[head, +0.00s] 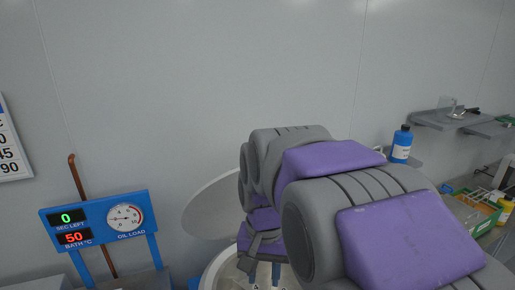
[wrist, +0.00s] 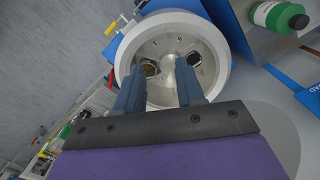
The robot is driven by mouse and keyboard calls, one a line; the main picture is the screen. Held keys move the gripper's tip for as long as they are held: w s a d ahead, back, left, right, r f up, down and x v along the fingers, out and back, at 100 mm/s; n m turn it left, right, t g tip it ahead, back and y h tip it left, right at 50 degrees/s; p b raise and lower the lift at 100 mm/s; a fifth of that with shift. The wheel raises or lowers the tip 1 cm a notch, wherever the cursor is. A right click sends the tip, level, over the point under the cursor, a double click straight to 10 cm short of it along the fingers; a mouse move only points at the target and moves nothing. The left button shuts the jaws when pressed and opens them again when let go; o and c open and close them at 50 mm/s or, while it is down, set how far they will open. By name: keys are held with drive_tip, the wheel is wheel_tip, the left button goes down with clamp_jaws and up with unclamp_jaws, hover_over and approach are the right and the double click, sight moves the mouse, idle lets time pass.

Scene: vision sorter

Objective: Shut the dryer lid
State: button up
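The dryer (head: 214,272) is a round white tub low in the head view, partly hidden by my arm. Its grey disc-shaped lid (head: 208,211) is tilted up, open, behind the tub against the wall. A pale grey disc at the lower right of that view looks like the lid (wrist: 275,135). My gripper (wrist: 160,72) is over the tub, its two blue fingers apart with nothing between them. It also shows below my arm in the head view (head: 264,272).
A blue display panel (head: 98,220) reading 0 and 50 stands at the left, by a copper-coloured rod (head: 78,180). Wall shelves (head: 440,122), a blue bottle (head: 402,145) and a green tray (head: 476,214) are at the right. A green bottle (wrist: 280,17) lies near the tub in the wrist view.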

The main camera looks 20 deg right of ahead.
drive_tip(key=w+d+r+m+t+p, duration=0.1)
drive_tip(key=w+d+r+m+p, duration=0.4)
drive_tip(key=w+r, duration=0.4)
drive_tip(key=w+d+r+m+t+p, duration=0.1)
drive_tip(key=w+d+r+m+p, duration=0.2)
drive_tip(key=w+d+r+p, duration=0.55)
drive_tip(key=w+d+r+m+t+p, duration=0.1)
drive_tip(key=w+r+m+p, duration=0.4)
drive_tip(key=w, duration=0.7)
drive_tip(key=shift+n, duration=0.6)
drive_tip(key=b+x, duration=0.2)
drive_tip(key=x, duration=0.3)
drive_tip(key=b+x, duration=0.2)
drive_tip(key=x, duration=0.3)
drive_tip(key=b+x, duration=0.1)
drive_tip(key=x, duration=0.4)
drive_tip(key=shift+w+d+f+b, duration=0.25)
drive_tip(key=shift+w+d+b, duration=0.05)
drive_tip(key=shift+b, duration=0.1)
drive_tip(key=shift+c, duration=0.4)
clamp_jaws()
